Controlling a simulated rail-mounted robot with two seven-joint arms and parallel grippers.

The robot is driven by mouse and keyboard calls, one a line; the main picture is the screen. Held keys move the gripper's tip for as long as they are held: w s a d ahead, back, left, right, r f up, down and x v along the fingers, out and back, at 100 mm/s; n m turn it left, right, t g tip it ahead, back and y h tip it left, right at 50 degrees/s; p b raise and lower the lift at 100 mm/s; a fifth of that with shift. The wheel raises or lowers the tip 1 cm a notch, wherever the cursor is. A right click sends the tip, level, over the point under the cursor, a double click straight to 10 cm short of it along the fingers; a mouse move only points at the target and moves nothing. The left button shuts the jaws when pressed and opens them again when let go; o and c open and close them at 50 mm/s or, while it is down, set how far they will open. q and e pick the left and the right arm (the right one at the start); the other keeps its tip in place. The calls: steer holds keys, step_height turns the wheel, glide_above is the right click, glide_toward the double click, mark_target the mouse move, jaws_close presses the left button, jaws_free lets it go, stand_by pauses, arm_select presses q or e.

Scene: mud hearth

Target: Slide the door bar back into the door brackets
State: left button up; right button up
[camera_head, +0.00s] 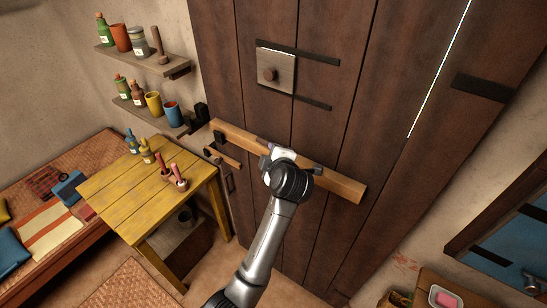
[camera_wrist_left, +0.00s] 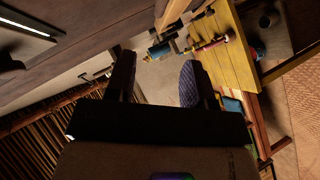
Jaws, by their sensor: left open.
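The door bar (camera_head: 340,184), a long light-brown plank, lies across the dark plank door (camera_head: 310,100) in the head view, sloping down to the right. A dark bracket (camera_head: 219,138) shows at its left part and a dark piece (camera_head: 315,170), perhaps another bracket, just right of my gripper. My left gripper (camera_head: 275,152) is in front of the bar's middle and hides part of it; I cannot tell whether it touches. In the left wrist view its dark fingers (camera_wrist_left: 157,82) stand apart with nothing clearly between them. A light wooden piece at the top there may be the bar.
A yellow table (camera_head: 145,198) with small bottles and pots stands left of the door, below two shelves (camera_head: 150,62). A square plate with a knob (camera_head: 275,70) is on the door above the bar. A low stand with a pink item (camera_head: 446,300) is at bottom right.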

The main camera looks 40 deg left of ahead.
mark_target(261, 141)
arm_select(q)
steer(key=p+x, duration=0.1)
steer(key=x, duration=1)
steer(key=shift+w+a+f, duration=0.1)
steer(key=shift+w+a, duration=0.15)
steer(key=shift+p+x, duration=0.3)
steer(key=shift+x, duration=0.6)
steer(key=shift+a+f, duration=0.1)
steer(key=shift+w, duration=0.1)
steer(key=c, duration=0.7)
jaws_close()
